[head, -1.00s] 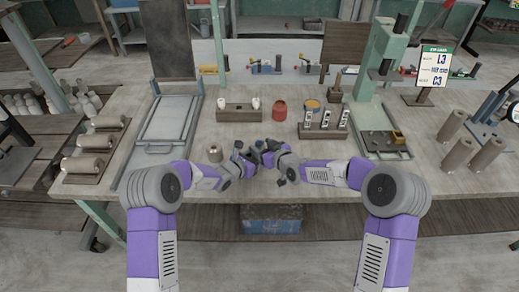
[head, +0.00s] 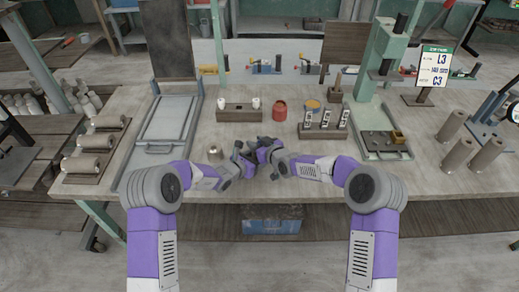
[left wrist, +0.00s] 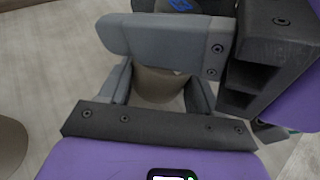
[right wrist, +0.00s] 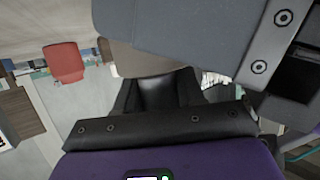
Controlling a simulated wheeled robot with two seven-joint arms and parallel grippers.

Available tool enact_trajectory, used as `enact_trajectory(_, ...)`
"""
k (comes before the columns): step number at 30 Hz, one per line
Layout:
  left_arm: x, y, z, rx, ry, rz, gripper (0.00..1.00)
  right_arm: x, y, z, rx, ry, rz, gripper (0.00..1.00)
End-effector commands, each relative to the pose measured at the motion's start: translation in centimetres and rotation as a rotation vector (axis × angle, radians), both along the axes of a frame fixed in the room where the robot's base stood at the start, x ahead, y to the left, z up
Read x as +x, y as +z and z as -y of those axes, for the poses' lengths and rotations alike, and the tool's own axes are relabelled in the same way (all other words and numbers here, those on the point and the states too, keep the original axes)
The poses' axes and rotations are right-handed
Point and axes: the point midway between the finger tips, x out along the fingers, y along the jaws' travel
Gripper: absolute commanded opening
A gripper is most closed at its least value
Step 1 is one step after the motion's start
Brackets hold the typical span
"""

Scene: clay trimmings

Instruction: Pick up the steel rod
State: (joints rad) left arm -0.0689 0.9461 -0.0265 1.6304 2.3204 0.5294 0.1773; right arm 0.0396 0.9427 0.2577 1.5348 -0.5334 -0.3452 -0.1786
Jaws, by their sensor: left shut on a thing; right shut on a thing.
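My left gripper (head: 244,161) and right gripper (head: 268,152) are close together above the front middle of the bench. In the left wrist view, the left jaws are shut on a plain grey-brown cylinder (left wrist: 158,86), which looks like the steel rod. In the right wrist view, the right jaws are shut on a grey-brown piece (right wrist: 145,60), mostly hidden by a grey finger. It looks like the same rod, held by both grippers, but the head view hides it behind the hands. A short metal cylinder (head: 215,152) stands just left of the left gripper.
The bench (head: 300,190) holds a red cup (head: 280,110), a dark block with white pieces (head: 238,115) and a rack of labelled holders (head: 325,130). A grey tray (head: 168,118) lies left. Several grey-brown cylinders (head: 487,154) stand right, near a green press (head: 380,60).

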Motion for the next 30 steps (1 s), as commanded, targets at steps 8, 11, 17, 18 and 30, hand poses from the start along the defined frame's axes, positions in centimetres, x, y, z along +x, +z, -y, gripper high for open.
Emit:
enact_trajectory(8,0.0,0.0,0.0,0.000,0.000,0.000,0.23,0.0,0.1,0.0,0.001,0.000,0.002,0.00)
enact_trajectory(11,0.0,0.0,0.0,0.000,0.000,0.000,0.23,0.1,0.6,0.0,0.001,-0.001,0.003,0.00)
enact_trajectory(17,0.0,-0.1,0.0,0.001,0.000,-0.002,0.23,0.1,4.2,0.0,0.003,-0.001,0.011,0.00)
enact_trajectory(18,0.0,-0.1,0.0,0.001,0.000,-0.002,0.23,0.1,5.1,0.0,0.003,-0.001,0.010,0.00)
enact_trajectory(30,0.0,-0.1,0.0,0.001,0.000,-0.001,0.23,0.0,10.1,0.0,0.001,0.000,0.004,0.00)
